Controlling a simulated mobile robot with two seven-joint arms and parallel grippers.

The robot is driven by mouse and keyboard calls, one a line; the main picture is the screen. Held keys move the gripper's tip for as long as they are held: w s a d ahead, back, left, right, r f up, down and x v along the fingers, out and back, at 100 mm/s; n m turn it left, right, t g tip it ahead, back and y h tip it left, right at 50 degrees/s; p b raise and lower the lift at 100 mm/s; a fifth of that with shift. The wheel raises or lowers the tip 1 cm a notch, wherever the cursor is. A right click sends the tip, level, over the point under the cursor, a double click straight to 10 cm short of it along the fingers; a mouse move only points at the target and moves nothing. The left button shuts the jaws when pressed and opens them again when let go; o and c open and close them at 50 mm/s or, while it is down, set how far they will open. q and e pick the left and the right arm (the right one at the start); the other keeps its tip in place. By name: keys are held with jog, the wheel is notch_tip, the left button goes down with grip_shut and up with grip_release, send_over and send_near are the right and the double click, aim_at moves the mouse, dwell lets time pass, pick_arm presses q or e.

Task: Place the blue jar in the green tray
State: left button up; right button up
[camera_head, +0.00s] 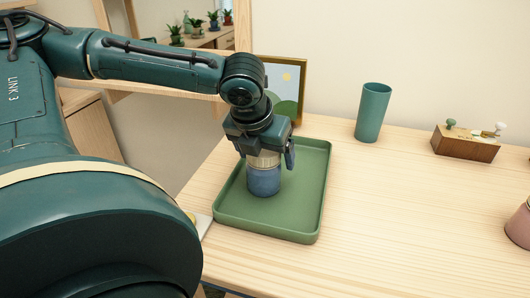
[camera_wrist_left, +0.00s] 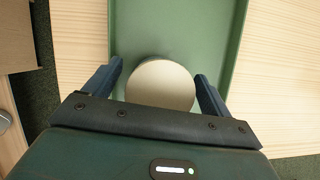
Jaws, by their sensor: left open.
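The blue jar (camera_head: 264,180) with a pale lid stands upright in the green tray (camera_head: 310,225), in its left part. In the left wrist view the jar's round pale lid (camera_wrist_left: 160,85) lies between the two fingers, with a gap on each side. My left gripper (camera_head: 268,158) is right above and around the top of the jar, pointing down, and is open. The green tray also fills the background of the left wrist view (camera_wrist_left: 180,28). My right gripper is not in view.
A teal cup (camera_head: 373,113) stands behind the tray to the right. A wooden block with knobs (camera_head: 464,142) is farther right, and a pink object (camera_head: 519,225) is at the right edge. A framed picture (camera_head: 288,85) stands behind the tray.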

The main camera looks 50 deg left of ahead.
aim_at(255, 175)
pick_arm(q)
jog(key=shift+r, duration=0.15)
jog(key=p+v, duration=0.2)
jog(key=v, duration=0.4)
jog(key=shift+r+p, duration=0.15)
jog(key=shift+p, duration=0.2)
jog(key=p+v, duration=0.1)
jog(key=v, duration=0.3)
jog(key=shift+r, duration=0.15)
jog(key=shift+s+d+r+p, duration=0.15)
jog(key=shift+s+r+p, duration=0.2)
jog(key=shift+r, duration=0.25)
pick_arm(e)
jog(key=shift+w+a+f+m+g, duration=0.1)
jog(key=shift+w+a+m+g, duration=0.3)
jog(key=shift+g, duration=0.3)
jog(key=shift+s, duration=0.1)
pick_arm(q)
jog(key=shift+s, duration=0.1)
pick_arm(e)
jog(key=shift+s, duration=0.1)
